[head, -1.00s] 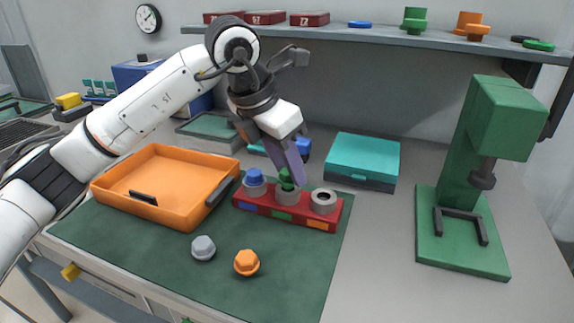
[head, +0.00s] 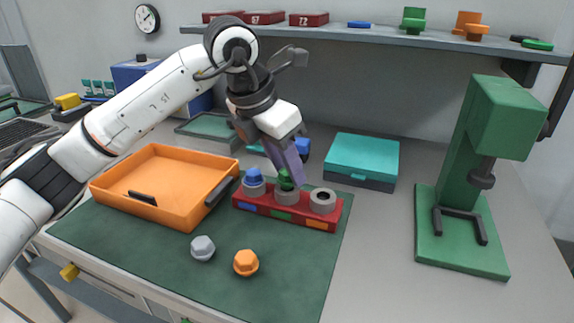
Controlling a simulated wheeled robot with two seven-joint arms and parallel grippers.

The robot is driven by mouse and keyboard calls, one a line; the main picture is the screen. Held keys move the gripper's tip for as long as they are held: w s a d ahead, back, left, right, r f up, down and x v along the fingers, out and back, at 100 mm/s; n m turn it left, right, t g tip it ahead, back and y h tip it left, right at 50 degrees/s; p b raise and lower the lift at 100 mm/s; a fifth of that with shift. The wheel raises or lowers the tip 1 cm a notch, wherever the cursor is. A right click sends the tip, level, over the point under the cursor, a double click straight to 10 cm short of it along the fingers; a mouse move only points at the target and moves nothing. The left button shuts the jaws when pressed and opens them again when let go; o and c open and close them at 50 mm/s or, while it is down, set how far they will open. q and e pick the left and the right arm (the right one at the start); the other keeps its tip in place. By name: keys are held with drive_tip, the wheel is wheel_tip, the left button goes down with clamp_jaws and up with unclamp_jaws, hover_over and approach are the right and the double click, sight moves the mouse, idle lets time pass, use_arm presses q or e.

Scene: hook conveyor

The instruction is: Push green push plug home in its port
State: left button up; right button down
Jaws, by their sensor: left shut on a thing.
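The green push plug (head: 286,179) stands at the middle grey port (head: 287,197) of the red port block (head: 310,218), above the green label. Part of the plug still shows above the port's rim; its exact depth is hard to tell. My left gripper (head: 291,174) comes down from above with its fingers at the plug and is shut on it, partly hiding it. The blue plug (head: 254,177) sits in the left port. The right port (head: 323,200), above the orange label, is empty. My right gripper is not in view.
A grey plug (head: 202,248) and an orange plug (head: 246,263) lie on the green mat (head: 290,281) in front. An orange tray (head: 157,209) stands left of the block. A teal case (head: 363,158) and a green press (head: 463,232) stand to the right.

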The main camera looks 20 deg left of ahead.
use_arm(q)
drive_tip(key=shift+f+b, duration=0.45)
drive_tip(key=shift+f, duration=0.2)
drive_tip(key=o, duration=1.1)
drive_tip(key=v, duration=1)
